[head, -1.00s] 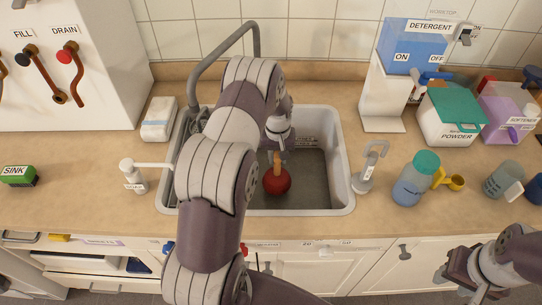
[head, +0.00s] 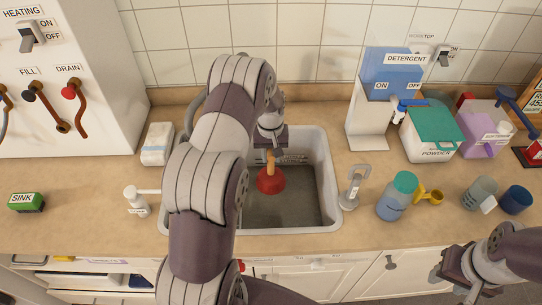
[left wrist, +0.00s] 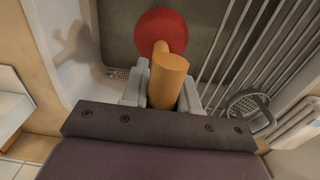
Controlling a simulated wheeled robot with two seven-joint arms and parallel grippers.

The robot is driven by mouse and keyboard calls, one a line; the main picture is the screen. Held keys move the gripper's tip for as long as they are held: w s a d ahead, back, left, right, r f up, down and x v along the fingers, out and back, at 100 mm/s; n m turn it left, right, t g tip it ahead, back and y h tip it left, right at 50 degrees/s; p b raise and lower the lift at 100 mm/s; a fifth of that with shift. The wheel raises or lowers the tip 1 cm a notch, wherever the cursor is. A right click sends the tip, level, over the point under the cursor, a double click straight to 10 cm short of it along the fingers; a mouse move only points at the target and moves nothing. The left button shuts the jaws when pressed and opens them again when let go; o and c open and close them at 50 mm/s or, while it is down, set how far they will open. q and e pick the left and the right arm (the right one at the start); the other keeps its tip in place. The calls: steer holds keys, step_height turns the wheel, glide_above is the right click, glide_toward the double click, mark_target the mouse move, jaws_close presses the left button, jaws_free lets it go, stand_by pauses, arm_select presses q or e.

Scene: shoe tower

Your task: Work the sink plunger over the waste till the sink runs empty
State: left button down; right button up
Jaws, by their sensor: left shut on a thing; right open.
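The sink plunger has a red cup (head: 271,181) and a wooden handle (head: 270,160). My left gripper (head: 270,147) is shut on the handle's upper end, with the cup hanging below it inside the grey sink (head: 337,200). In the left wrist view the handle (left wrist: 168,78) sits between the two fingers and the red cup (left wrist: 161,32) is beyond it. I cannot tell whether the cup touches the sink floor. The waste is not visible, and the water level is unclear. My right gripper (head: 456,284) is open and empty at the lower right, in front of the counter.
My left arm covers the sink's left part. A soap dispenser (head: 136,201) stands left of the sink and a small grey tap-like fixture (head: 352,188) right of it. A blue bottle (head: 397,197), a yellow scoop (head: 429,195) and cups stand further right. The left counter is mostly clear.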

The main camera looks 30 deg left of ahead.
arm_select(q)
step_height(320, 180, up, 9)
steer(key=p, duration=0.5)
steer(key=shift+p, duration=0.35)
steer(key=shift+f, duration=0.1)
steer(key=shift+w, duration=0.15)
steer(key=s+d+f+m+b, duration=0.2)
steer(key=d+f+m+b, duration=0.1)
steer(key=d+f+b, duration=0.1)
steer(key=s+d+f+m+b, duration=0.2)
steer(key=d+f+m+b, duration=0.1)
steer(key=d+f, duration=0.4)
steer(key=shift+s+d+b, duration=0.4)
steer(key=shift+d+b, duration=0.3)
steer(key=shift+b, duration=0.2)
stand_by(1.2)
